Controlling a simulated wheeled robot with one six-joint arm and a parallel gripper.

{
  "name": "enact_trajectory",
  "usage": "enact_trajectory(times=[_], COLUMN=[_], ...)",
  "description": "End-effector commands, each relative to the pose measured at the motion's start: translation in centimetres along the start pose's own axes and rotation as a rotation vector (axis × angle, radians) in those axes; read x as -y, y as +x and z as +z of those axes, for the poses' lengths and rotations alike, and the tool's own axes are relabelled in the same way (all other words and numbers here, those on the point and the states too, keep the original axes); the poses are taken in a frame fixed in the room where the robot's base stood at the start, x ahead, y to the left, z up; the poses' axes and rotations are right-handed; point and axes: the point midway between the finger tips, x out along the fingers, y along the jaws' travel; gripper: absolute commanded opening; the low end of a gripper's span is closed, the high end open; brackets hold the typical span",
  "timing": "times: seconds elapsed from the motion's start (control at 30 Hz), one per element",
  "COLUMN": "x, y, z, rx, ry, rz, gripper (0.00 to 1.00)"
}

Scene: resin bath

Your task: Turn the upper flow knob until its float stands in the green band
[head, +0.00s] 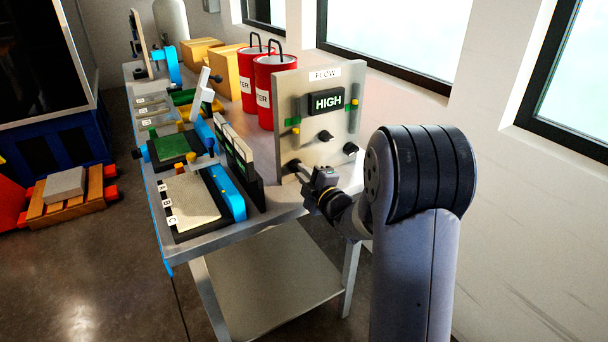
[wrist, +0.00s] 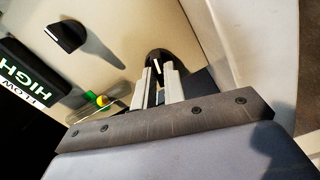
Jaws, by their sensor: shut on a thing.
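The upright flow panel (head: 312,97) stands at the near end of the bench, with a dark display (head: 326,101) reading HIGH. On its left tube a yellow float (head: 295,131) sits at the lower edge of a green band (head: 292,122). On its right a second yellow float (head: 354,102) shows against another green band. Dark knobs show at the centre (head: 325,136) and lower right (head: 350,148). My gripper (head: 300,170) is shut on the dark knob at the lower left, seen between the fingers in the wrist view (wrist: 155,58). The fingers hide part of that knob.
Red canisters (head: 272,90) stand behind the panel. The bench edge is close below my gripper. The wall and windows are on the right.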

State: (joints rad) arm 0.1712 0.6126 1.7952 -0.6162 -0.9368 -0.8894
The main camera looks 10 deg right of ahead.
Motion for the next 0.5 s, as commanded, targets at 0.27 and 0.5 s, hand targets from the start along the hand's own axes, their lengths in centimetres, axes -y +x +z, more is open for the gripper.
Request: enact_trajectory(times=[0.27,0.5], x=[0.01,0.11], y=[-0.02,-0.01], z=[0.00,0.03], rx=[0.000,0.000], ry=[0.000,0.036], rz=[0.000,-0.001], gripper=[0.00,0.00])
